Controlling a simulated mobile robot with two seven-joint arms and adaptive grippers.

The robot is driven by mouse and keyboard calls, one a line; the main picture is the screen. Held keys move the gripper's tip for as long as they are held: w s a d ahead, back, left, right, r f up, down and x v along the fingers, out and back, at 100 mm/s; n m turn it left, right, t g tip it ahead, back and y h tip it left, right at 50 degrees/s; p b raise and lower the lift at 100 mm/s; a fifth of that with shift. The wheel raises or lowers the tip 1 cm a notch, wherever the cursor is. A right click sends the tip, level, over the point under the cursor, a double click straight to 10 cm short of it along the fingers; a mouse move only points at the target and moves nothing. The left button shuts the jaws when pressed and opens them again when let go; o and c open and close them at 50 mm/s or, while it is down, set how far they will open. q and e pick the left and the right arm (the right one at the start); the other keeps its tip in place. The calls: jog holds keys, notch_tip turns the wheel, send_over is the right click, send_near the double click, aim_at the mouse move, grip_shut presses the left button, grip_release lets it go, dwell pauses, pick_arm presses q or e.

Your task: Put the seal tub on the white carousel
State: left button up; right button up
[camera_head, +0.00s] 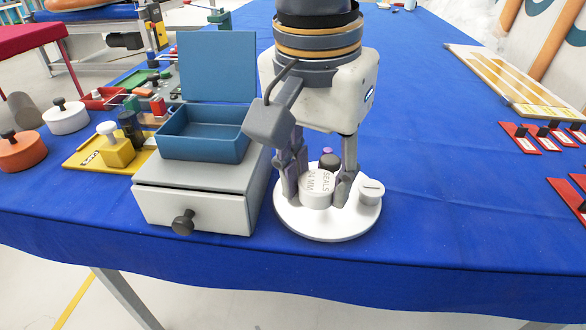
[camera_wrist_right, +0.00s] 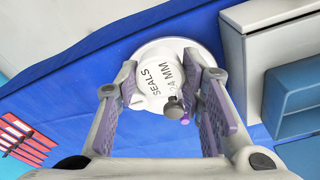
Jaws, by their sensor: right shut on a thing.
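The seal tub (camera_head: 317,188) is a white round tub marked "SEALS 24 MM". My right gripper (camera_head: 322,180) points down with its fingers on either side of the tub, shut on it. The white carousel (camera_head: 325,232) is a round plate under the tub; I cannot tell whether the tub touches it. In the right wrist view the tub (camera_wrist_right: 152,87) shows between the fingers (camera_wrist_right: 165,90), with the carousel (camera_wrist_right: 178,45) behind it. A small grey-white container (camera_head: 370,190) stands on the carousel's right side. A dark knob-like item (camera_head: 329,160) is behind the tub. My left gripper is not in view.
A grey drawer box (camera_head: 160,205) stands close left of the carousel, with an open blue box (camera_head: 205,150) on top. Left of it are a yellow block (camera_head: 117,155) and round lidded pots. Red cards (camera_head: 530,138) lie at right. Blue tablecloth between is clear.

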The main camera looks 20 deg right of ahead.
aim_at(326, 220)
jog(key=d+f, duration=0.1)
jog(key=f, duration=0.1)
jog(key=w+d+f, duration=0.1)
jog(key=f, duration=0.1)
jog(key=w+d+f, duration=0.1)
jog(key=f, duration=0.1)
jog(key=shift+f, duration=0.4)
jog(key=shift+a+f, duration=0.1)
jog(key=shift+f, duration=0.2)
jog(key=shift+f, duration=0.2)
jog(key=o, duration=1.1)
jog(key=shift+o, duration=0.2)
jog(key=r, duration=0.8)
jog(key=a+r, duration=0.1)
jog(key=r, duration=0.3)
jog(key=shift+s+a+r, duration=0.1)
jog(key=shift+s+r, duration=0.1)
jog(key=shift+s, duration=0.2)
